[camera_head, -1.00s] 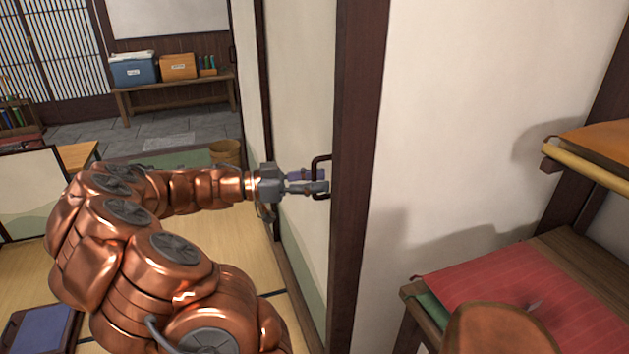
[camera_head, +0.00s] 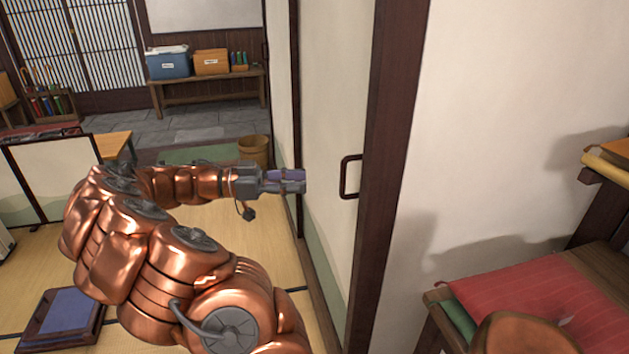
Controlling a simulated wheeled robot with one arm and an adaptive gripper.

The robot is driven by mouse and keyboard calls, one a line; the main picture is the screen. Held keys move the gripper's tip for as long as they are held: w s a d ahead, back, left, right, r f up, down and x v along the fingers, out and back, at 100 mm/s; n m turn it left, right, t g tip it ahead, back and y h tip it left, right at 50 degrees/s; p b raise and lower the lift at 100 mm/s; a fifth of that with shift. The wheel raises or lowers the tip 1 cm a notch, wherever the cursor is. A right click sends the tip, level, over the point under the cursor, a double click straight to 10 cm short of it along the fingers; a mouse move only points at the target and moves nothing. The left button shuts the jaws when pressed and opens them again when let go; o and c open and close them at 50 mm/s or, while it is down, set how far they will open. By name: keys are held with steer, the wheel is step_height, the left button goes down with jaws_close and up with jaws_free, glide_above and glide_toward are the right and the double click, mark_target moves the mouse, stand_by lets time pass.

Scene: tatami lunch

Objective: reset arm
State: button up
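My gripper (camera_head: 304,182) is at the end of my copper arm, stretched to the right in the middle of the view. It points toward the sliding door panel (camera_head: 328,120) and its dark handle (camera_head: 350,177). A gap shows between the fingertips and the handle, so the gripper is apart from it. The two fingers lie close together, one above the other. From this side I see nothing held, but the fingers' spacing is hard to judge.
A shelf with red cushions (camera_head: 530,300) stands at the right. A bench (camera_head: 210,83) with a blue cooler (camera_head: 168,63) and an orange box (camera_head: 211,62) is at the back. A woven basket (camera_head: 255,151) stands beyond my gripper. A blue cushion on a tray (camera_head: 62,312) lies at lower left. Tatami floor is open at left.

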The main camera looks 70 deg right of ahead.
steer(key=shift+w+a, duration=0.3)
steer(key=shift+w, duration=0.3)
steer(key=s+a+f+n+t+y, duration=0.15)
steer(key=a+f+n+t, duration=0.3)
steer(key=a+n, duration=0.75)
steer(key=a+f+n+t+y, duration=0.4)
steer(key=a+n, duration=0.5)
steer(key=a, duration=0.6)
steer(key=s+a+f+n+t+y, duration=0.1)
steer(key=a+f+n+t, duration=0.35)
steer(key=a+n, duration=0.75)
step_height(320, 180, up, 19)
steer(key=a+m+t+p, duration=0.1)
steer(key=a+p, duration=0.1)
steer(key=p, duration=1.5)
steer(key=shift+w+a+t+p, duration=0.2)
steer(key=shift+t+p, duration=0.1)
steer(key=shift+t, duration=0.1)
